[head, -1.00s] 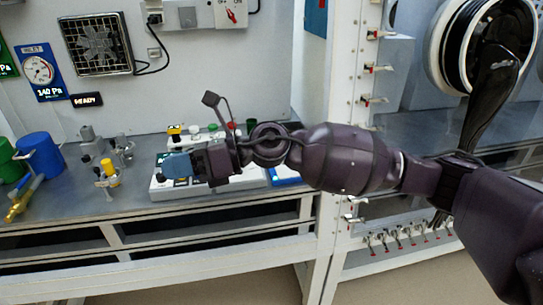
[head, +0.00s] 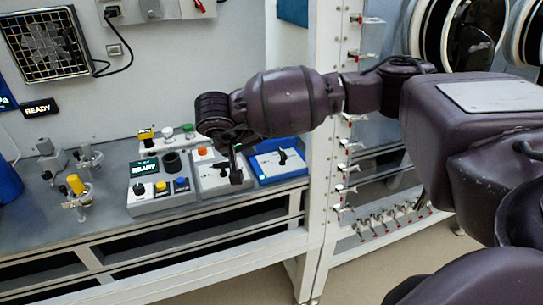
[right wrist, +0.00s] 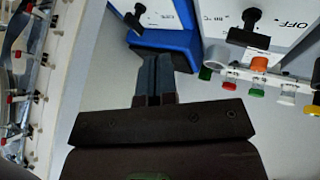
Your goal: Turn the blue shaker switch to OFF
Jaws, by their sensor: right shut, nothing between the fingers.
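The blue shaker box (head: 262,172) has a white top face and a black lever switch (head: 282,157). It stands at the right end of the bench. In the right wrist view the blue box (right wrist: 185,42) and its black lever (right wrist: 135,16) are at the top, partly cut off. My right gripper (head: 237,178) points down beside the box, over the neighbouring white unit. In the right wrist view its fingers (right wrist: 155,68) are shut and empty, with the tips overlapping the blue box's edge. I cannot tell whether they touch it. My left gripper is out of view.
The white unit (head: 215,190) with a black lever stands left of the blue box. Further left is a grey control box (head: 150,205) with coloured knobs. Several coloured-capped vials stand behind. A white frame post (head: 325,170) with clamps rises to the right.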

